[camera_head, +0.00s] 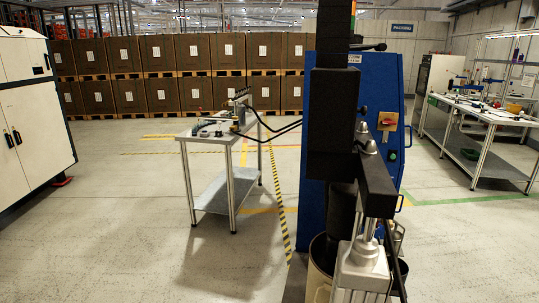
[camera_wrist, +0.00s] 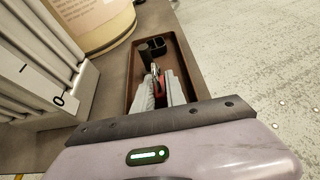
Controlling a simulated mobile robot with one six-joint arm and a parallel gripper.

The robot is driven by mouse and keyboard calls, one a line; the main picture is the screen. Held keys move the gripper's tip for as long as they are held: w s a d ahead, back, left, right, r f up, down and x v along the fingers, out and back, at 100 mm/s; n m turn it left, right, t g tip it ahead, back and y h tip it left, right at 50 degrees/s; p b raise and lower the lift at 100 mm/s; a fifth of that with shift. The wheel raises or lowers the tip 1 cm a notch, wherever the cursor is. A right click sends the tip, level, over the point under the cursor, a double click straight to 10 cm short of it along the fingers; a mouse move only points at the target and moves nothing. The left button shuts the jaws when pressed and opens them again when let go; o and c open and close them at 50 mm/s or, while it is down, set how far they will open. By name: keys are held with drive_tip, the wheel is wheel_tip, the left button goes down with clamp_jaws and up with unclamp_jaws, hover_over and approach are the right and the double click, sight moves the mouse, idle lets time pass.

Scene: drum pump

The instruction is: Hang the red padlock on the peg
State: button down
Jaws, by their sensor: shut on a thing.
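My gripper (camera_wrist: 160,92) shows in the wrist view, its two grey fingers reaching into or over a brown tray. It is shut on the red padlock (camera_wrist: 159,80), of which only a small red part shows between the fingers. A short dark upright piece (camera_wrist: 145,54) stands just beyond the fingertips; I cannot tell whether it is the peg. I cannot tell whether the padlock touches the tray floor. My gripper and the padlock cannot be made out in the head view.
The brown tray (camera_wrist: 190,72) holds a black compartmented block (camera_wrist: 157,44) at its far end. A round drum (camera_wrist: 112,22) and white ribbed part (camera_wrist: 45,85) lie left. In the head view, a blue cabinet (camera_head: 375,85) stands behind the pump; a table (camera_head: 205,137) is left.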

drive_tip(key=shift+r+p, duration=1.95)
drive_tip(key=shift+r, duration=0.6)
drive_tip(key=shift+f, duration=0.1)
